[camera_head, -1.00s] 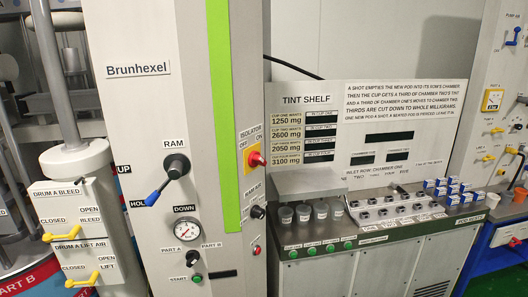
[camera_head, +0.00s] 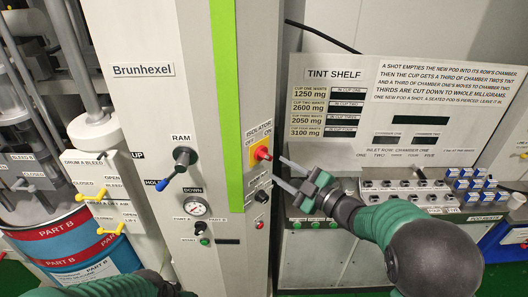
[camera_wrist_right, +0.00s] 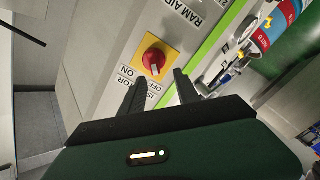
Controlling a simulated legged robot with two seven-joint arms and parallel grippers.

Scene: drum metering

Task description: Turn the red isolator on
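The red isolator knob (camera_head: 262,153) sits on a yellow plate on the right side face of the Brunhexel cabinet. In the right wrist view the red knob (camera_wrist_right: 154,62) has a white mark that appears to point toward the OFF label; ON is printed beside it. My right gripper (camera_head: 278,170) is open and empty, its fingers toward the knob from the right. In the wrist view its fingertips (camera_wrist_right: 158,79) are spread, with the knob just beyond the gap between them, apparently untouched. Part of my left arm shows at the bottom left; its fingers are out of frame.
Below the isolator are a black ram air knob (camera_head: 261,196) and a red button (camera_head: 259,224). The cabinet's blue-handled ram lever (camera_head: 173,177) is to the left.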

